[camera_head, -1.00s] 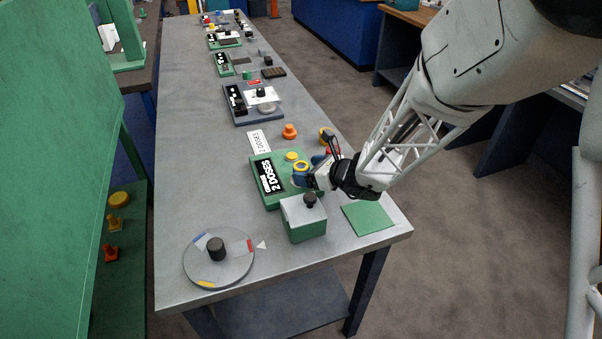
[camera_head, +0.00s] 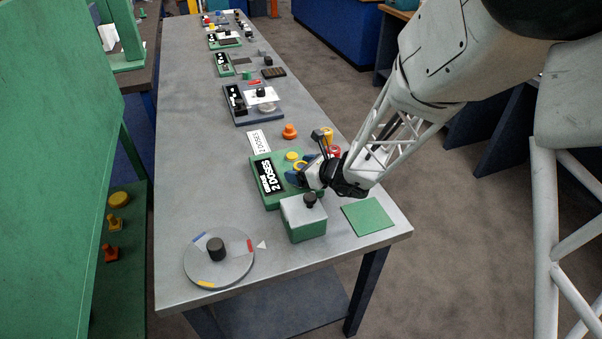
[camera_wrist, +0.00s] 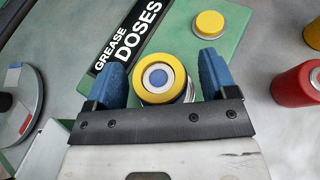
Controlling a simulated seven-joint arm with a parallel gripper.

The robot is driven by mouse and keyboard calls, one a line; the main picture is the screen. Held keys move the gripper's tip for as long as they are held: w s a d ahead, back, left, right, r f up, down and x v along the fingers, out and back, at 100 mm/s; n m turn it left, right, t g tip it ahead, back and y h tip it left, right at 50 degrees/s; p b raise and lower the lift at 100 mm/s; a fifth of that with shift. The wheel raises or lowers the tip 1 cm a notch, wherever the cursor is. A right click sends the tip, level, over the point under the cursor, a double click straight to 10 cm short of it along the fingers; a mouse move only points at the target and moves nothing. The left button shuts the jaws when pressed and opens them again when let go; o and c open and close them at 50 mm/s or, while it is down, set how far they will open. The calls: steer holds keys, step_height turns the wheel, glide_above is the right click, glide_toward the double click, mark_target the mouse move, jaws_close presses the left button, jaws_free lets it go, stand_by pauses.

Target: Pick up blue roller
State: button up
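A round piece (camera_wrist: 158,77) with a yellow rim, a pale ring and a blue centre stands over the green "GREASE DOSES" board (camera_wrist: 183,20) in the wrist view. No other blue roller can be made out. My gripper (camera_wrist: 161,63) has its two blue fingers apart, one on each side of this piece, with small gaps visible. In the head view my gripper (camera_head: 299,173) is low at the right side of the green board (camera_head: 272,200) and hides much of the piece. Whether the fingers reach its lower body cannot be told.
A red roller (camera_wrist: 298,86) and a yellow one (camera_wrist: 313,32) stand at right in the wrist view. A yellow button (camera_wrist: 208,24) is on the board. A green box with a black knob (camera_head: 305,222) is close in front. A green pad (camera_head: 367,216) lies right; a dial (camera_head: 219,268) lies left.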

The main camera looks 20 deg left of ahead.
mark_target(301, 167)
steer(key=c, duration=1.2)
steer(key=shift+r, duration=5.05)
